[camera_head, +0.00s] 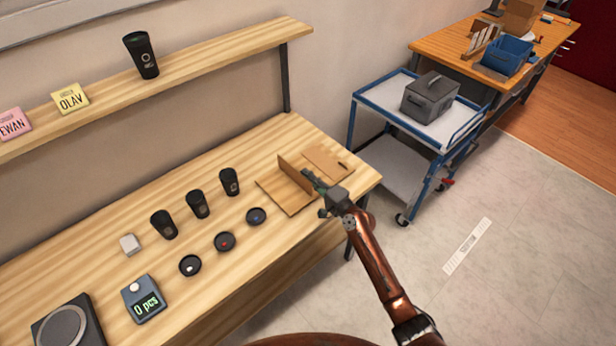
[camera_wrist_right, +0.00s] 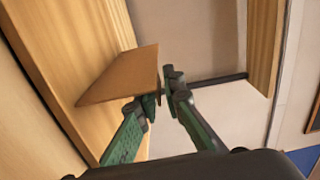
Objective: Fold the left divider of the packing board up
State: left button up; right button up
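The packing board (camera_head: 285,196) is a brown board at the right end of the long wooden table. One brown divider (camera_head: 291,173) stands raised from it, tilted or upright. A flat brown panel (camera_head: 327,158) with a small dark slot lies to its right. My right gripper (camera_head: 312,181) is at the near end of the raised divider. In the wrist view, the brown panel (camera_wrist_right: 122,76) has its right edge close to the fingertips of the gripper (camera_wrist_right: 161,88). A narrow gap shows between the fingers; whether they grip the panel is unclear. My left gripper is out of view.
Black cups (camera_head: 197,204) and round dark lids (camera_head: 225,241) stand left of the board. A counter display (camera_head: 143,299) and a dark scale (camera_head: 67,326) are further left. A shelf (camera_head: 200,68) runs above; a blue-framed cart (camera_head: 385,100) stands to the right.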

jog(key=shift+o, duration=1.3)
jog(key=shift+d, duration=0.1)
jog(key=v, duration=1.2)
